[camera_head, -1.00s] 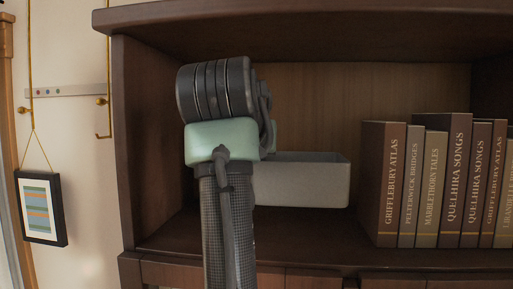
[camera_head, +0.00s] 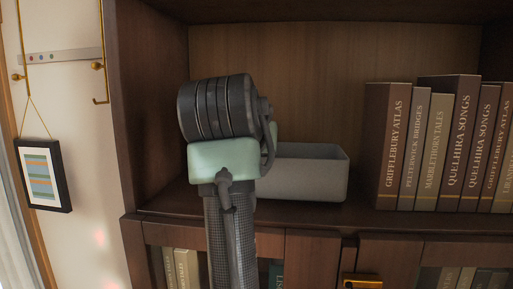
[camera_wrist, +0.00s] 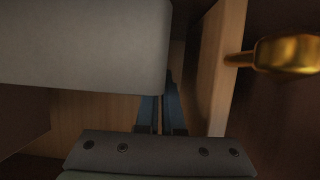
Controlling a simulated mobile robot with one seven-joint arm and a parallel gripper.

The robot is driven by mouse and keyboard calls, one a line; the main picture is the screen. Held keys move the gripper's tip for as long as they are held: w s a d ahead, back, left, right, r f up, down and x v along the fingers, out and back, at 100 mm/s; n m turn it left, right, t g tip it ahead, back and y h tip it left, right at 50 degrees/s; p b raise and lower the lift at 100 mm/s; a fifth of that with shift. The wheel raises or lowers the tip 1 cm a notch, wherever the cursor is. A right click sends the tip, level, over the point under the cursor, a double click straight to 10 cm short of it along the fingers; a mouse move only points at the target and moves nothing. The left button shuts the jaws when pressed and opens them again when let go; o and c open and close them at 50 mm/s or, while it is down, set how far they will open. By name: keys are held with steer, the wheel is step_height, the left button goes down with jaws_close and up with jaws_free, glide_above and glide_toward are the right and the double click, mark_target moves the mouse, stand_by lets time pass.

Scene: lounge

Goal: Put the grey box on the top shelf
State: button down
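The grey box (camera_head: 310,180) is an open-topped rectangular bin in the open bookcase compartment, just beyond my arm and left of the books. My gripper's fingers (camera_wrist: 163,108) show in the wrist view, close together at the lower edge of the box, which fills the upper left (camera_wrist: 80,45). The fingers appear shut on the box's wall, though their tips are partly hidden. In the head view, my wrist hides the fingers and the left of the box. The box is about level over the shelf board (camera_head: 290,212); I cannot tell whether it touches it.
A row of brown and tan books (camera_head: 435,150) stands right of the box. The bookcase's left side wall (camera_head: 150,110) is close to my arm. Cabinet doors with a brass handle (camera_head: 362,281) lie below. A framed picture (camera_head: 43,175) hangs at far left.

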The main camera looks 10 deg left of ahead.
steer(key=shift+f+b, duration=0.4)
steer(key=shift+f, duration=0.15)
steer(key=c, duration=1)
jaws_free()
steer(key=shift+o, duration=0.2)
